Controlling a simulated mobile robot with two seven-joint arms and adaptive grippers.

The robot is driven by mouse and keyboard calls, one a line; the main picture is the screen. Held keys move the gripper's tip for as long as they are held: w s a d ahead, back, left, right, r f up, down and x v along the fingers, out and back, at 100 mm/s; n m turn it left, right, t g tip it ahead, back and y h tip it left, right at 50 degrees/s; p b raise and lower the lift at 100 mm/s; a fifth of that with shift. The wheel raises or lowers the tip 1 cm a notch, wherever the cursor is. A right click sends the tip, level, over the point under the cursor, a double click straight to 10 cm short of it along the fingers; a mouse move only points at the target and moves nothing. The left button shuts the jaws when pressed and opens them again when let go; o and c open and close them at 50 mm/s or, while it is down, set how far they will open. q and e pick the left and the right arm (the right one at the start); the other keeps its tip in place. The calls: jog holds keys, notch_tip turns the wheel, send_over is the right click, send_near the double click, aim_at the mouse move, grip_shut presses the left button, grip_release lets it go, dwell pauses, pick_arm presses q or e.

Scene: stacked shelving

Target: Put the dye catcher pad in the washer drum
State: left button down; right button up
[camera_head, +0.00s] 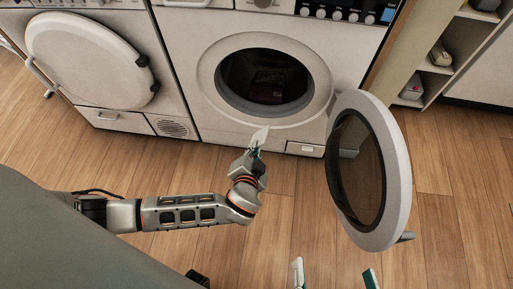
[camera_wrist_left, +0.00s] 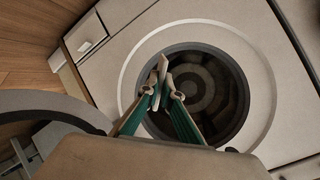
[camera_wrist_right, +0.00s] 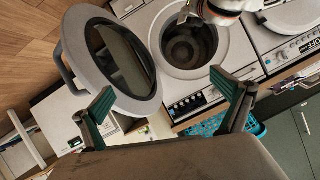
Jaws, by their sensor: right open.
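The washer drum (camera_head: 266,78) is open and dark inside, with its round door (camera_head: 398,160) swung out to the right. It also shows in the left wrist view (camera_wrist_left: 205,85) and the right wrist view (camera_wrist_right: 183,46). My left gripper (camera_head: 257,143) is in front of and a little below the drum opening, outside it. It is shut on a thin whitish piece, which looks like the dye catcher pad (camera_head: 260,134); its pale edge shows between the fingertips in the left wrist view (camera_wrist_left: 162,68). My right gripper (camera_head: 334,275) is open and empty at the bottom, near the door.
A second machine with a closed round door (camera_head: 88,60) stands to the left. Open shelves (camera_head: 434,70) with small items are at the upper right. A turquoise basket (camera_wrist_right: 208,125) shows in the right wrist view. The wooden floor (camera_head: 290,215) before the washer is clear.

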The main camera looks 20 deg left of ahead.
pick_arm(q)
jog(key=shift+s+a+f, duration=0.15)
jog(key=shift+a+f, duration=0.05)
jog(key=shift+f, duration=0.2)
jog(key=w+a+b, duration=0.1)
jog(key=w+a, duration=0.1)
jog(key=w, duration=0.5)
jog(key=w+a+b, duration=0.2)
jog(key=w, duration=0.6)
jog(key=w+a+b, duration=0.1)
jog(key=w+a, duration=0.1)
jog(key=w, duration=0.6)
jog(key=shift+a+r, duration=0.1)
jog(key=shift+a, duration=0.2)
jog(key=shift+w+a, duration=0.25)
jog(key=shift+w, duration=0.65)
jog(key=shift+w+a, duration=0.25)
jog(key=shift+w, duration=0.65)
jog(key=shift+w+a, duration=0.25)
jog(key=shift+w, duration=0.65)
pick_arm(e)
jog(key=shift+s+a+f+m+t, duration=0.15)
jog(key=shift+a+m, duration=0.45)
jog(key=shift+m, duration=0.3)
jog(key=shift+s+a+m+t, duration=0.1)
jog(key=shift+s+a+m, duration=0.1)
jog(key=shift+a+m, duration=0.6)
jog(key=shift+s+a+f+m+t, duration=0.15)
jog(key=shift+a+m, duration=0.3)
jog(key=shift+m, duration=0.55)
